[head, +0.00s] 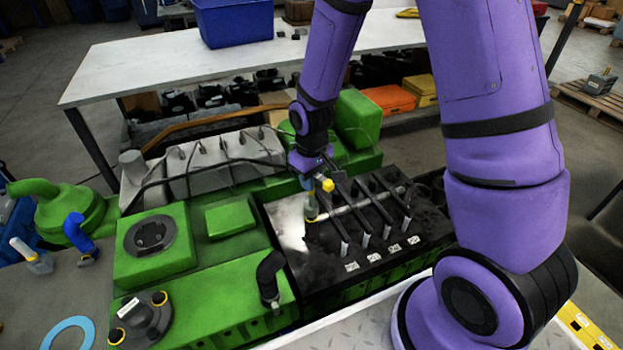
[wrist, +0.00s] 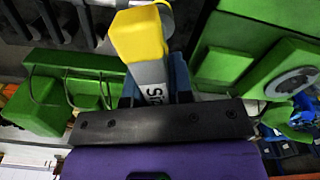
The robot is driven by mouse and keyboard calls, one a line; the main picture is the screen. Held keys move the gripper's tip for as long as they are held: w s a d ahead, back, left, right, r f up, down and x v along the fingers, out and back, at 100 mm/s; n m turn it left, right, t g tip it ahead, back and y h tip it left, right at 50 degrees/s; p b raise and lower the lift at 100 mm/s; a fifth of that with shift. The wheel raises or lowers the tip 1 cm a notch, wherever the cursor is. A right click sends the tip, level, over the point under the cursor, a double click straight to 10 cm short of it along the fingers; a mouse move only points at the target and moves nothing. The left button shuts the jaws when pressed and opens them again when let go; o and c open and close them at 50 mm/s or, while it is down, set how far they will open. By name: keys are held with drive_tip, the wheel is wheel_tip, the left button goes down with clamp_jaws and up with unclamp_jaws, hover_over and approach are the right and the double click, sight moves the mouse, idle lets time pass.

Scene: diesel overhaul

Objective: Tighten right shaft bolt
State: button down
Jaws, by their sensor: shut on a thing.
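My gripper (head: 315,182) is shut on a yellow and grey power tool (head: 327,185) above the black engine top. In the wrist view the tool's yellow end (wrist: 140,38) and grey body stand between my blue fingers, with partly hidden lettering on the grey. The tool points down, and its lower yellow end (head: 311,208) is at or just above the left end of a pale shaft (head: 355,205). I cannot tell whether it touches. The shaft runs across the black engine top (head: 290,240) under several dark bars. The shaft bolts are too small or hidden to make out.
The green engine housing (head: 230,255) surrounds the black top on the left, with a black elbow pipe (head: 269,275) in front. A grey cover (head: 225,160) with cables lies behind. A white table (head: 150,65) with a blue bin (head: 232,22) stands at the back.

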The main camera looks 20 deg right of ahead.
drive_tip(key=n, duration=1.1)
drive_tip(key=shift+n, duration=0.4)
drive_tip(key=n, duration=0.4)
drive_tip(key=shift+d+n, duration=0.1)
drive_tip(key=shift+n, duration=0.3)
drive_tip(key=n, duration=0.3)
drive_tip(key=shift+f, duration=0.15)
